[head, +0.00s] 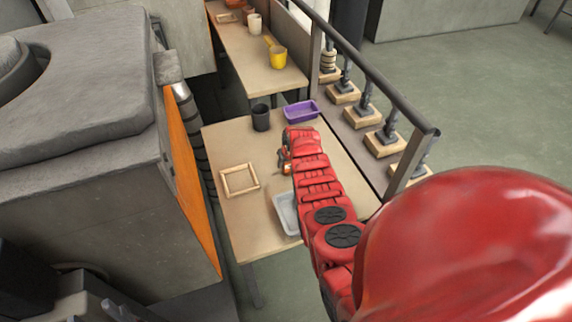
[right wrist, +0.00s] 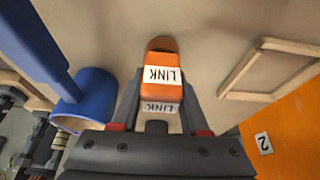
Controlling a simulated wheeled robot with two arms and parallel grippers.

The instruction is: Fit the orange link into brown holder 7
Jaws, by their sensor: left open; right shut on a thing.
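The orange link (right wrist: 160,76), with white LINK labels, is between the fingers of my right gripper (right wrist: 158,108) in the right wrist view. My right gripper is shut on it, above a tan surface. In the head view my red right arm reaches over the near table, with the right gripper (head: 284,160) at its far end near the middle of the table. The link is too small there to make out clearly. No brown holder marked 7 can be read in either view. My left gripper is not in view.
On the near table (head: 240,145) are a wooden frame (head: 240,180), a dark cup (head: 261,117), a purple tray (head: 301,112) and a grey tray (head: 286,212). A railing (head: 372,72) runs along the right, by several wooden-based posts. A blue cup-like thing (right wrist: 92,92) is beside the gripper.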

